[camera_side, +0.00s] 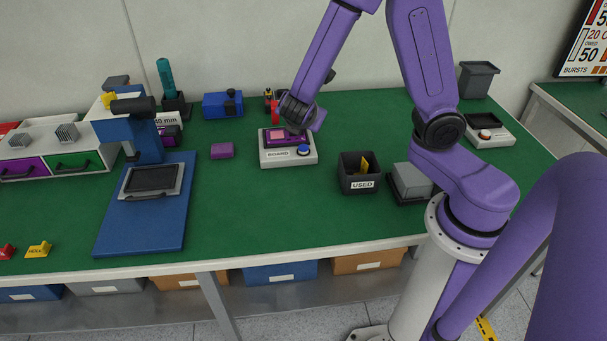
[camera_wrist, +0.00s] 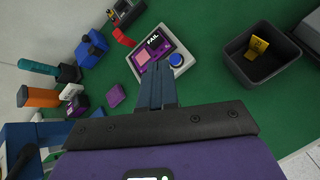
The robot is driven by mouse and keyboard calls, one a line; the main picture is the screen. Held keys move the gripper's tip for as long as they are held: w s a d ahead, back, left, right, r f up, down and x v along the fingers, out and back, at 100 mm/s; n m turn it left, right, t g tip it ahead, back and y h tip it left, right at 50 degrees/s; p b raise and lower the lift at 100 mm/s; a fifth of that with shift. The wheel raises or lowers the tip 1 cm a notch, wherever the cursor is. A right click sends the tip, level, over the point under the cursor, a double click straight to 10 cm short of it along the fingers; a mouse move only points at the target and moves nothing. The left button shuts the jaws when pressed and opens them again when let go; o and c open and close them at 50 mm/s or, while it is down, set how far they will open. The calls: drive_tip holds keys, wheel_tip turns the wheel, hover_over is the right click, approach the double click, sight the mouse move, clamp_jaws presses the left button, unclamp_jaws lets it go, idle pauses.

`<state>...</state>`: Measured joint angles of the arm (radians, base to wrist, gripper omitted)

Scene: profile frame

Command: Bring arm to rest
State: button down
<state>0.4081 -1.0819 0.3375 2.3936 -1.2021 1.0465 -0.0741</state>
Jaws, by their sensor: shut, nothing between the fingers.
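My gripper (camera_wrist: 157,75) is shut and empty in the wrist view, its dark fingers together above the green bench top. In the side view my purple arm reaches in from the right, and its wrist hangs over the board station (camera_side: 288,157). The wrist partly covers the station there. In the wrist view the station (camera_wrist: 178,67) lies just beyond the fingertips, with a purple screen reading FAIL and a blue button (camera_wrist: 177,59). Whether the fingers touch anything is hidden in the side view.
A black USED bin (camera_side: 358,182) holding a yellow piece stands right of the station. A purple block (camera_side: 222,151) lies to its left. A blue press stand (camera_side: 140,225) and drawers (camera_side: 60,162) fill the left. The front middle of the bench (camera_side: 260,215) is clear.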

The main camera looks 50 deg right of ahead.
drive_tip(key=s+a+r+m+g+y, duration=0.2)
drive_tip(key=s+a+m+y, duration=0.1)
drive_tip(key=s, duration=0.9)
drive_tip(key=s+a+r+m+g+y, duration=0.1)
drive_tip(key=s+a+m+g+y, duration=0.2)
drive_tip(key=s, duration=0.9)
drive_tip(key=a+m+y, duration=0.1)
drive_tip(key=a+y, duration=0.1)
drive_tip(key=y, duration=0.1)
drive_tip(key=shift+s+a+r+g, duration=0.2)
drive_tip(key=shift+r+g, duration=0.1)
drive_tip(key=shift+r, duration=0.05)
